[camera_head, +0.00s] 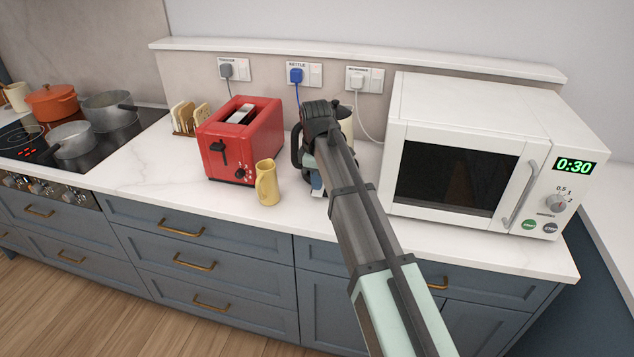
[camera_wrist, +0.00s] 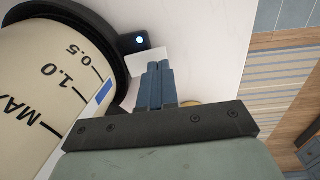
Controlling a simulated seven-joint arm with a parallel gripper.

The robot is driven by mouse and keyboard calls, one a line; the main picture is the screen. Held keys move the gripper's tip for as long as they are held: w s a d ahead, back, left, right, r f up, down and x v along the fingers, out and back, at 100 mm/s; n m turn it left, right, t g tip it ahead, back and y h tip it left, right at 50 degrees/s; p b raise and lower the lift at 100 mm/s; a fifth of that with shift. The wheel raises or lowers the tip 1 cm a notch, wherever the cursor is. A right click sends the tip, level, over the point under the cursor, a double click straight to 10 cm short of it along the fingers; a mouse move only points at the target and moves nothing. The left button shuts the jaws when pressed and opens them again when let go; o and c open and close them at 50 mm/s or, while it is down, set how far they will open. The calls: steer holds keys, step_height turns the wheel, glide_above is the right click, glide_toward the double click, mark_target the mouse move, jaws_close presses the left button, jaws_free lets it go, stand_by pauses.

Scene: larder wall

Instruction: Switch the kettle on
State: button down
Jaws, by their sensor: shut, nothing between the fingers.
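The kettle (camera_head: 346,122) stands on the worktop, mostly hidden behind my arm in the head view; its dark handle (camera_head: 296,146) shows to the left. In the wrist view the cream kettle body (camera_wrist: 45,85) has level marks and sits on a black base (camera_wrist: 95,25).
A yellow jug (camera_head: 267,185) and a red toaster (camera_head: 240,140) stand left of the kettle, a white microwave (camera_head: 450,120) to the right. A blue plug (camera_head: 296,75) sits in the wall socket labelled kettle. The worktop front left of the toaster is clear.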

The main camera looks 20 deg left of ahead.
steer(key=s+r, duration=0.3)
steer(key=r, duration=1)
steer(key=shift+s+r, duration=0.2)
steer(key=shift+r, duration=0.1)
